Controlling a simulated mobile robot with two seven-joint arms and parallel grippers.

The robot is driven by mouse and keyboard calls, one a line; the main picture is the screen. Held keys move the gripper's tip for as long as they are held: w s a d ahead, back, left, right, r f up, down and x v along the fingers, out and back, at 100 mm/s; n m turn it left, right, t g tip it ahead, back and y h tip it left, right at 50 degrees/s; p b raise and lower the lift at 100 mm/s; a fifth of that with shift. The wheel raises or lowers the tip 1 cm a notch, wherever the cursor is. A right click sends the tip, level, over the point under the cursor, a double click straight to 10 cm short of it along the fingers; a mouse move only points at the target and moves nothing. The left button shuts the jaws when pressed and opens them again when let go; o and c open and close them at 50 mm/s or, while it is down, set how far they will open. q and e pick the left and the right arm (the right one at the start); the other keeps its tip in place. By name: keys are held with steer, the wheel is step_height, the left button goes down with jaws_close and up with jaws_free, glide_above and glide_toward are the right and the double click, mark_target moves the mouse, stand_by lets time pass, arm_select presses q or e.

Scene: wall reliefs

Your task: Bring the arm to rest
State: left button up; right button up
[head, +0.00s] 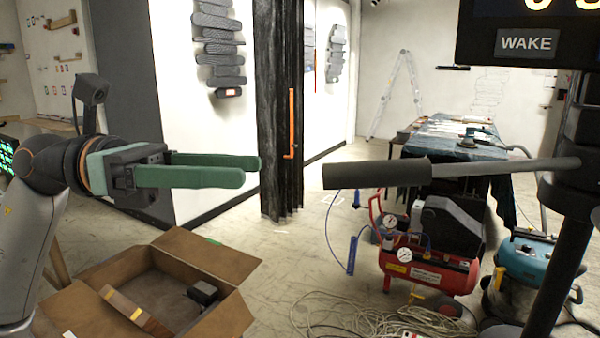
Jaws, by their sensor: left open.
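My left arm (40,230) comes in from the left edge. Its left gripper (250,170) has two long green fingers that point to the right, level, with a narrow gap between them. The gripper is open and nothing shows between the fingers. It hangs in the air above an open cardboard box and in front of a white wall panel. My right gripper does not show.
The open cardboard box (235,265) stands below the gripper with a few items inside. A red compressor (430,270), loose cables (365,315) and a blue machine (535,262) crowd the floor at right. A dark bar with a thick grip (378,174) juts in from the right.

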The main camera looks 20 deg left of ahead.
arm_select(q)
steer(key=shift+w, duration=0.1)
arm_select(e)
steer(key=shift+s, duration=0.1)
